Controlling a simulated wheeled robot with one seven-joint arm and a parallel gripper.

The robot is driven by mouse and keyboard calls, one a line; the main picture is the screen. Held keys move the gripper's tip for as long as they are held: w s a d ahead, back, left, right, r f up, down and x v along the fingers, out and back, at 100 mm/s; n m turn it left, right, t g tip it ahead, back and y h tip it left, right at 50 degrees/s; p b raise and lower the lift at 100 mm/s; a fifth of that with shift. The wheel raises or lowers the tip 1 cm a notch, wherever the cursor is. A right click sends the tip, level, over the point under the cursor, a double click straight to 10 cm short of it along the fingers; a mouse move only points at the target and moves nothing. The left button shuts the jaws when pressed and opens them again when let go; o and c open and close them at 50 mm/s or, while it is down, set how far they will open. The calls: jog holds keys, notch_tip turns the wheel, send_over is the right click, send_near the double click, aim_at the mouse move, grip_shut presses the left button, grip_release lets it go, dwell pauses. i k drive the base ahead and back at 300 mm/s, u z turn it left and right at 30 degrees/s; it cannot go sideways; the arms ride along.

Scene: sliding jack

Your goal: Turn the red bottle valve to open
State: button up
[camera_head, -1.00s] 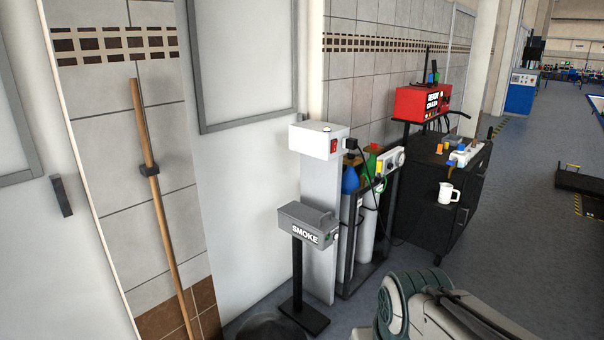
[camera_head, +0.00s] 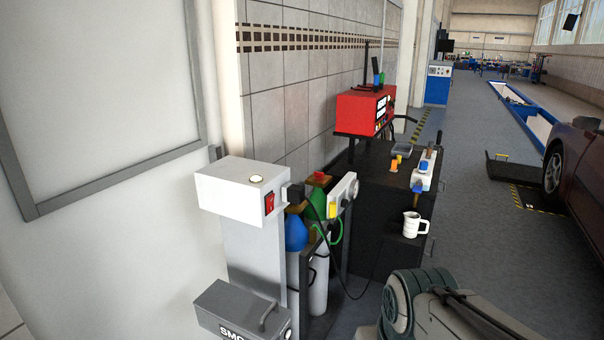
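The red bottle valve (camera_head: 319,177) shows as a small red part above the green-topped gas bottle (camera_head: 318,203). A blue-topped bottle (camera_head: 296,232) stands in front of it to the left, in the same dark rack. The white box (camera_head: 240,190) with a red switch stands left of the valve, and a white gauge unit (camera_head: 343,190) is close on its right. A link of my arm shows at the lower right, apart from the bottles. My gripper is not in view. The valve's exact setting is too small to tell.
A grey smoke box (camera_head: 240,312) stands at the front, below the white box. A dark cable hangs beside the bottles. Open floor (camera_head: 470,220) lies to the right; a car (camera_head: 580,165) is beyond.

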aim_at(318, 175)
jog(key=z, duration=0.3)
jog(key=i, duration=1.5)
jog(key=z, duration=0.5)
jog(key=i, duration=0.85)
jog(key=z, duration=0.05)
